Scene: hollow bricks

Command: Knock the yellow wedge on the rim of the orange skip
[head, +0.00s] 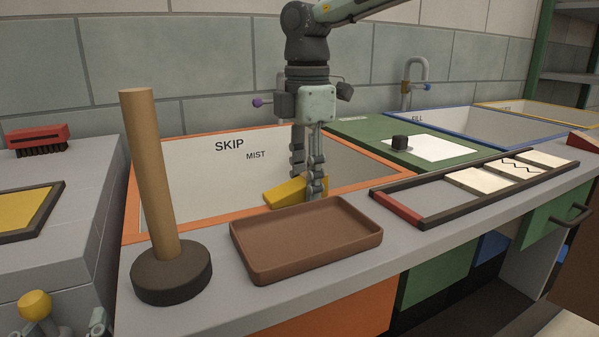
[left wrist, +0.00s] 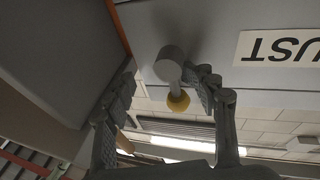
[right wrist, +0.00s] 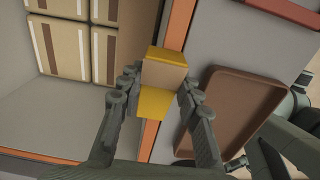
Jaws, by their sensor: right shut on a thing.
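The yellow wedge (head: 284,192) is at the near rim (head: 205,222) of the orange skip. My right gripper (head: 309,185) reaches down from above and is shut on it. In the right wrist view the yellow wedge (right wrist: 155,103) has a tan middle face between the fingers (right wrist: 160,98) and lies across the orange rim (right wrist: 178,32). I cannot tell whether it touches the rim. My left gripper (head: 65,326) is low at the left edge. In the left wrist view its fingers (left wrist: 170,88) are apart, around or beside a grey knob with a yellow end (left wrist: 178,102).
A brown tray (head: 307,238) and a wooden post on a dark round base (head: 172,272) stand on the counter in front of the skip. A dark frame (head: 437,218) with pale tiles lies to the right. Striped beige panels (right wrist: 103,52) show beyond the rim.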

